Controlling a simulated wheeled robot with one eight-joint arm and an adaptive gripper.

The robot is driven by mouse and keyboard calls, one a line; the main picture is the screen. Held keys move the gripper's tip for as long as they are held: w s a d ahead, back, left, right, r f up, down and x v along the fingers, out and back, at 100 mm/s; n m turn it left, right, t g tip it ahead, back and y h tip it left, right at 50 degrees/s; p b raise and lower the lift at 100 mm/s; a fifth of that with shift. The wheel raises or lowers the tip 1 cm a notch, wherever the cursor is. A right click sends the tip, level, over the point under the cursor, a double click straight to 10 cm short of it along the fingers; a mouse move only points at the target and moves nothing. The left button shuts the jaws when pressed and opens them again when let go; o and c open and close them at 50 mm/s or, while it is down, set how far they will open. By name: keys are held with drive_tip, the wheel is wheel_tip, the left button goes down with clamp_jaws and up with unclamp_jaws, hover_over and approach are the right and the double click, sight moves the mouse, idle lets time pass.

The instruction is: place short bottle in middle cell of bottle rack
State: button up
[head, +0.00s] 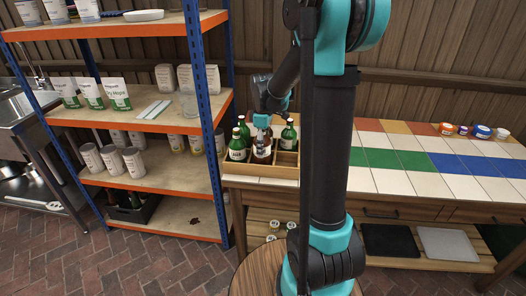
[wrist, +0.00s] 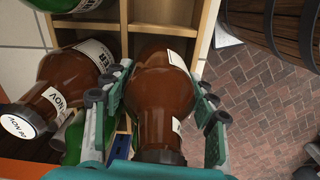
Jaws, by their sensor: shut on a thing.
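My gripper (wrist: 158,105) is shut on a brown short bottle (wrist: 155,90), with its dark cap towards my palm and its base pointing to the wooden bottle rack (wrist: 202,25). In the head view my gripper (head: 262,122) is just above a brown bottle (head: 262,148) at the rack (head: 262,183). The held bottle's base overlaps a rack cell in the wrist view; I cannot tell how deep it sits. Another brown bottle (wrist: 70,75) stands to its left. Green bottles (head: 237,147) (head: 289,136) stand at the left and back right of the rack.
The rack stands at the left end of a tiled counter (head: 420,183). Small bowls (head: 465,130) sit at its far right. An orange shelf unit (head: 150,122) with bags and jars is close on the left. A barrel (wrist: 285,25) shows in the wrist view.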

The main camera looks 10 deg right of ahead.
drive_tip(key=shift+f, duration=1.05)
drive_tip(key=shift+f, duration=0.15)
drive_tip(key=o, duration=1.7)
wheel_tip(320, 180, up, 12)
drive_tip(key=shift+s+d, duration=0.1)
drive_tip(key=shift+s, duration=0.15)
drive_tip(key=s+d+f+m+t, duration=0.1)
drive_tip(key=s+f+m, duration=0.3)
drive_tip(key=s, duration=0.3)
drive_tip(key=s+d+f+m+t, duration=0.1)
drive_tip(key=s+f+m, duration=0.3)
drive_tip(key=s, duration=0.3)
drive_tip(key=s+d+f+m+t, duration=0.1)
drive_tip(key=s+f+m+t, duration=0.1)
drive_tip(key=s+f+m, duration=0.2)
drive_tip(key=shift+s+d+f+m, duration=0.2)
drive_tip(key=shift+s+f, duration=0.35)
drive_tip(key=shift+s, duration=0.3)
drive_tip(key=shift+s+d+f+m, duration=0.1)
drive_tip(key=shift+s+f+m, duration=0.1)
drive_tip(key=shift+s+f, duration=0.5)
drive_tip(key=shift+s+r, duration=0.15)
drive_tip(key=shift+r, duration=0.1)
